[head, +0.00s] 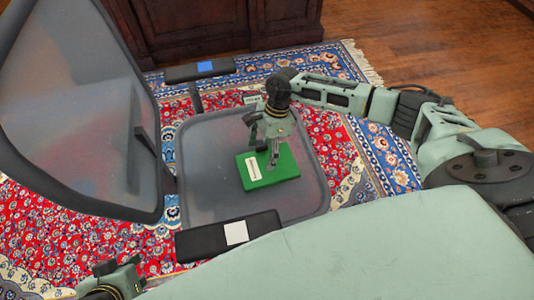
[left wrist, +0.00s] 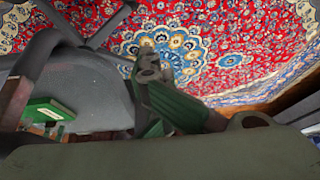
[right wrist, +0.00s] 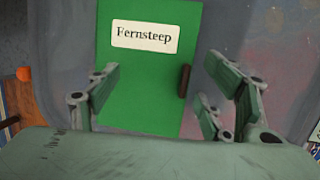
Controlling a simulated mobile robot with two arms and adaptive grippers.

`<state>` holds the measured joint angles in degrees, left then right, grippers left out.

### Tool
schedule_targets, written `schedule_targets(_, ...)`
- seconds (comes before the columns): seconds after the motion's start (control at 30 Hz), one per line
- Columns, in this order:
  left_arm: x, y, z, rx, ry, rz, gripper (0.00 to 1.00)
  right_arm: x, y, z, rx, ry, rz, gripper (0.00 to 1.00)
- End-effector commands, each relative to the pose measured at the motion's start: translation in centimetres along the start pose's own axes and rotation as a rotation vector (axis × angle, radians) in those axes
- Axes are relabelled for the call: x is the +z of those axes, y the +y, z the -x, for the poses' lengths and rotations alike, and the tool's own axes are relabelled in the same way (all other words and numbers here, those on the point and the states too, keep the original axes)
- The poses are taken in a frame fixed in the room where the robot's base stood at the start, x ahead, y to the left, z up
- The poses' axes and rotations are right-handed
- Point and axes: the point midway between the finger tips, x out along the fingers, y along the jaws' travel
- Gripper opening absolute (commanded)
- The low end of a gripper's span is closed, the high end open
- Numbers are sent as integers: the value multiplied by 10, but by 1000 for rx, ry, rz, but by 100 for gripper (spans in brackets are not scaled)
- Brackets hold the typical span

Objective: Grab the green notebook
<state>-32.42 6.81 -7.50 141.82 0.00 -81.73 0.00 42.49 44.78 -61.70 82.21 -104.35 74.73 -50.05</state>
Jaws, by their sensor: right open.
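The green notebook (head: 284,170) lies flat on the grey chair seat (head: 205,150). The right wrist view shows its green cover (right wrist: 145,85) with a white label reading "Fernsteep" and a small dark brown piece near its right edge. My right gripper (head: 268,152) points down over the notebook. Its fingers (right wrist: 160,100) are spread apart with nothing between them; whether they touch the cover I cannot tell. My left gripper (head: 112,280) is low at the bottom left, away from the notebook, partly cut off. Its finger spread is unclear. The notebook also shows in the left wrist view (left wrist: 48,108).
The chair's tall backrest (head: 80,100) stands at the left. One black armrest (head: 195,243) bears a white square; the far armrest (head: 180,75) bears a blue one. A patterned red rug (head: 340,150) lies below. A dark wood bookcase (head: 210,25) stands behind.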

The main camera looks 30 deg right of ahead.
Motion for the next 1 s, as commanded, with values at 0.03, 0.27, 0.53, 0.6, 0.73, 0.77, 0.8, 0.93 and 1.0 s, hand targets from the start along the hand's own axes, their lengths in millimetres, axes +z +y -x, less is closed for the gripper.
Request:
schedule_targets(0.03,-1,0,0,0,3,0,0,0,0,0,0,0,0,73)
schedule_targets(0.27,-1,0,0,0,3,0,0,0,0,0,0,0,0,68)
schedule_targets(0.53,-1,0,0,0,3,0,0,0,0,0,0,-1,0,44)
schedule_targets(0.6,-1,0,0,0,3,0,0,0,0,0,0,-1,0,38)
schedule_targets(0.73,-1,0,0,0,3,0,0,0,0,0,1,0,0,27)
schedule_targets(0.77,-1,0,0,0,3,0,0,0,0,0,1,0,0,24)
schedule_targets(0.8,-1,0,0,0,3,0,0,0,0,0,1,-1,0,21)
schedule_targets(0.93,-1,0,0,0,3,0,0,0,0,0,1,-1,0,9)
schedule_targets(1.0,-1,0,0,0,3,0,0,0,0,0,1,-1,0,3)
